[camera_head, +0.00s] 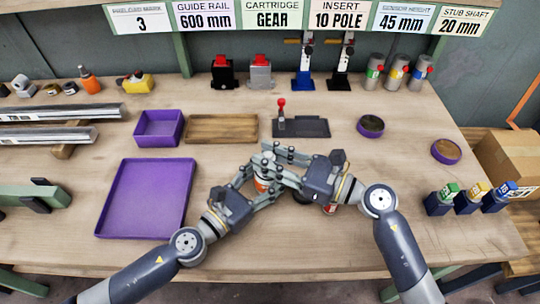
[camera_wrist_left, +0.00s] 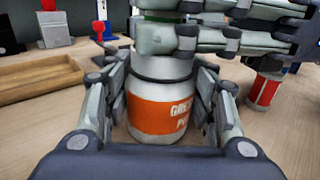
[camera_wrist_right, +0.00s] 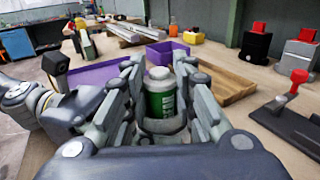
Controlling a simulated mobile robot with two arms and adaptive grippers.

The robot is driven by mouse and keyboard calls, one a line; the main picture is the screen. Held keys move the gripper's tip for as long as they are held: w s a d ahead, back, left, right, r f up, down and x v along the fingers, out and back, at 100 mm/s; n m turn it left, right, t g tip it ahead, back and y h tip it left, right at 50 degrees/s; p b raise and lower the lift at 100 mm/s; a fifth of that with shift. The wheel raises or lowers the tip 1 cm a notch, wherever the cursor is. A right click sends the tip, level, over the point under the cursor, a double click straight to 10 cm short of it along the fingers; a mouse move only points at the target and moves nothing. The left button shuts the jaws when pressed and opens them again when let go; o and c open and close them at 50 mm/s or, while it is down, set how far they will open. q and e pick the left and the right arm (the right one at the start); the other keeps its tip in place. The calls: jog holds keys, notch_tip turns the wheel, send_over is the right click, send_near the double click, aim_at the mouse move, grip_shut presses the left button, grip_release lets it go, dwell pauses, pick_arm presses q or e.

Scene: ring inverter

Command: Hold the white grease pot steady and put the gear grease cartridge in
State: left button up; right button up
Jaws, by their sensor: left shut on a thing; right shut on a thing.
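The white grease pot (camera_wrist_left: 160,108), with an orange label and a grey collar, stands upright between the fingers of my left gripper (camera_head: 262,184), which is shut on it. The gear grease cartridge (camera_wrist_right: 160,100), pale-topped with a green label, is upright between the fingers of my right gripper (camera_head: 274,164), which is shut on it. In the left wrist view the green cartridge (camera_wrist_left: 163,16) is directly over the pot's mouth, mostly hidden by the right fingers. How far its lower end is inside the pot cannot be told.
A red cylinder (camera_wrist_left: 265,90) stands near the right gripper. A purple tray (camera_head: 147,200) lies left of the grippers. Behind are a purple bin (camera_head: 158,127), a wooden tray (camera_head: 221,128) and a dark fixture with a red knob (camera_head: 301,126). The front table strip is clear.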

jog(key=o, duration=1.1)
jog(key=shift+o, duration=0.2)
jog(key=shift+d, duration=0.1)
jog(key=v, duration=1.2)
pick_arm(q)
jog(key=o, duration=1.2)
jog(key=shift+s+a, duration=0.1)
jog(key=v, duration=1.1)
jog(key=shift+s+a, duration=0.25)
jog(key=shift+a, duration=0.05)
jog(key=shift+r, duration=0.1)
pick_arm(e)
jog(key=shift+r, duration=0.1)
